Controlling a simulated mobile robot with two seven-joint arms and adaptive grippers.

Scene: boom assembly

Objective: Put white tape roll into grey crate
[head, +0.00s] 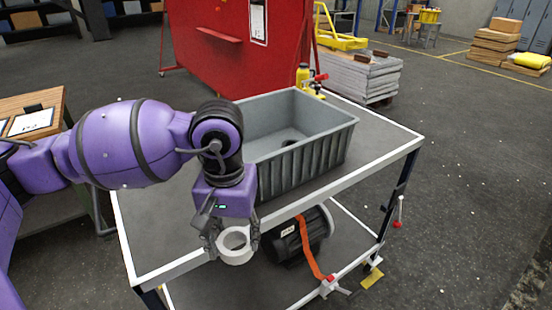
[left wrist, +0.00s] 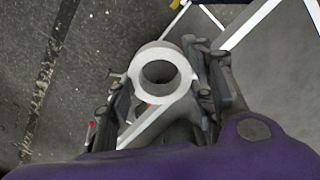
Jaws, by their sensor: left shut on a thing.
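The white tape roll (head: 235,246) is in my left gripper (head: 232,244), whose fingers are shut on its two sides. In the head view it is in front of the cart's near edge, above the lower shelf level. The left wrist view shows the roll (left wrist: 163,75) between the two fingers (left wrist: 160,88), its round hole facing the camera. The grey crate (head: 325,148) stands on the cart top, behind and to the right of the gripper. A small dark thing shows inside it. My arm hides the crate's left end. My right gripper is not in view.
The cart top (head: 170,225) has a white rim and is bare at the left front. A black motor with an orange strap (head: 308,246) sits on the lower shelf. A yellow bottle (head: 303,75) stands behind the crate. A red panel (head: 235,45) stands farther back.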

